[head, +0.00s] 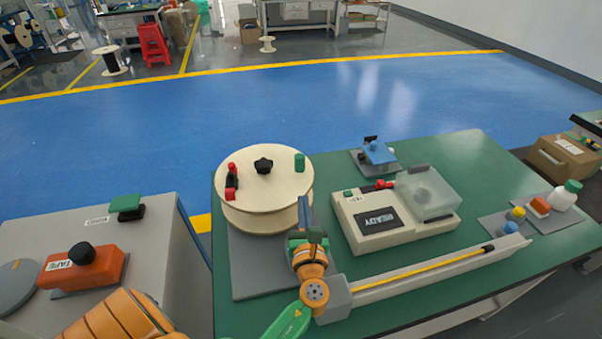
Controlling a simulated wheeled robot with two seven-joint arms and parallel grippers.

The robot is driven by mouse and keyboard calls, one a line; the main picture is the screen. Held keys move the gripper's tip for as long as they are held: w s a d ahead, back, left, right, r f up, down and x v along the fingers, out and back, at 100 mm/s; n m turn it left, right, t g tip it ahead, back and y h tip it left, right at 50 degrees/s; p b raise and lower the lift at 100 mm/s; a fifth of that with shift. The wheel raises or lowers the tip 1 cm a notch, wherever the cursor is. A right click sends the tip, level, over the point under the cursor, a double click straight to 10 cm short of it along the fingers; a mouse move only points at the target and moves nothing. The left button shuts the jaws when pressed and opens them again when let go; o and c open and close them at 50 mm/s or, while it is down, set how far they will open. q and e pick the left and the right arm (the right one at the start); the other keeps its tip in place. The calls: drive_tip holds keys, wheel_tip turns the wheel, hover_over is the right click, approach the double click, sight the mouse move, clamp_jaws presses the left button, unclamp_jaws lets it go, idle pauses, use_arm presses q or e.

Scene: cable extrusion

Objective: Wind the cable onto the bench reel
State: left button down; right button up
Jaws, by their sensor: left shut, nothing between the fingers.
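The bench reel (262,197) has two pale wooden flanges and lies flat at the left of the green bench. Its top carries a red and black clip (231,182), a black knob (263,165) and a green peg (299,162). The yellow cable (430,265) lies along a grey channel (385,287) at the bench front, its dark end (488,249) at the right. No cable shows on the visible part of the reel. My left gripper (306,207) is shut and empty, beside the reel's right edge, and hides part of it. My right gripper is out of view.
A cream machine (387,243) marked READY with a clear cover stands right of the reel. A blue-topped device (378,151) sits behind it. Coloured caps and a white bottle (566,195) stand at the right. A grey side table (160,250) holds an orange tape dispenser (104,269).

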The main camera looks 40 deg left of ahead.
sight(299, 166)
use_arm(q)
drive_tip(key=b+x, duration=0.1)
drive_tip(key=x, duration=0.2)
drive_tip(key=b+x, duration=0.1)
drive_tip(key=x, duration=0.6)
drive_tip(key=shift+f+b, duration=0.25)
drive_tip(key=shift+b, duration=0.15)
drive_tip(key=shift+w+a+r, duration=0.1)
drive_tip(key=shift+w+a, duration=0.2)
drive_tip(key=shift+w, duration=0.2)
